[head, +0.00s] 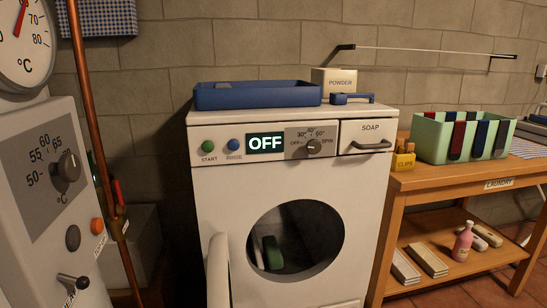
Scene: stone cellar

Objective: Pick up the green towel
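A green thing (272,252), likely the green towel, is inside the dark drum of the white washing machine (365,220), seen through its round opening. It stands toward the left of the drum; its lower part and full shape are hard to make out in the shadow. The opening is uncovered. A rounded white piece (218,270), perhaps the machine's door swung open and seen edge-on, stands at the left of the opening. The machine's display (265,143) reads OFF. My gripper is not in view.
A blue tray (258,97), a POWDER box (334,81) and a blue scoop (352,99) are on top. At right, a wooden table (440,182) holds a pale green basket (430,137) and a CLIPS box (403,161). A grey-white unit (40,130) and copper pipe (100,150) stand left.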

